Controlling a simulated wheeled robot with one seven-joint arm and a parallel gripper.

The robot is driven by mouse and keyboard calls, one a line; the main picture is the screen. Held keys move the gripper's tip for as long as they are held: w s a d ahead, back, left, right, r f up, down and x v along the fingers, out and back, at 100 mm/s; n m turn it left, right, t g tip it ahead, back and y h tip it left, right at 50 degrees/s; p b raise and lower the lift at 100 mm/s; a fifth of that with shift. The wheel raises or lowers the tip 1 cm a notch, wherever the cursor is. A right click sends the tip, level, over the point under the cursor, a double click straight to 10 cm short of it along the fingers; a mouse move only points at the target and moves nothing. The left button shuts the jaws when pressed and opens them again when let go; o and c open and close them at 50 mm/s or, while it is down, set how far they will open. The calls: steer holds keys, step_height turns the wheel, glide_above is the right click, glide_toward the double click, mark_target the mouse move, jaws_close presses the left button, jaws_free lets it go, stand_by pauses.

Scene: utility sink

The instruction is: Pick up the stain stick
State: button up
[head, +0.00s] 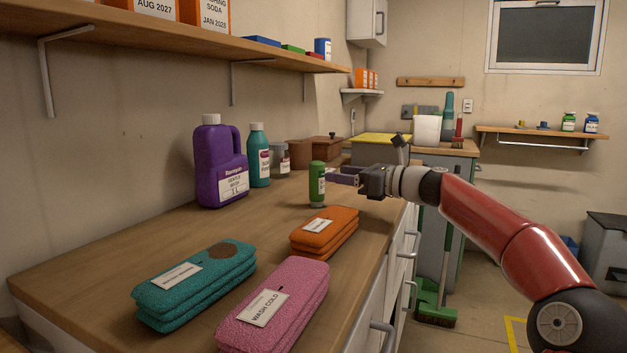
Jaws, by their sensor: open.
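A small upright green cylinder with a pale label (317,184), which looks like the stain stick, stands on the wooden counter (90,258). My gripper (333,175) comes in from the right, level with the cylinder's upper half. Its jaws are open and point left toward the cylinder. The fingertips appear just right of it; I cannot tell whether they touch it or lie behind it. Nothing shows held between the jaws.
A purple jug (222,170) and teal bottle (258,156) stand left of the cylinder. Folded orange (340,238), teal (215,285) and pink (300,290) cloths lie in front. A wooden box (308,152) stands behind. A shelf (130,30) overhangs the left wall.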

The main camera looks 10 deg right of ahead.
mark_target(317, 170)
steer(key=p+x, duration=0.1)
steer(key=x, duration=0.6)
steer(key=shift+w+a+f, duration=0.1)
steer(key=shift+w+a, duration=0.05)
steer(key=shift+w, duration=0.15)
steer(key=c, duration=1.1)
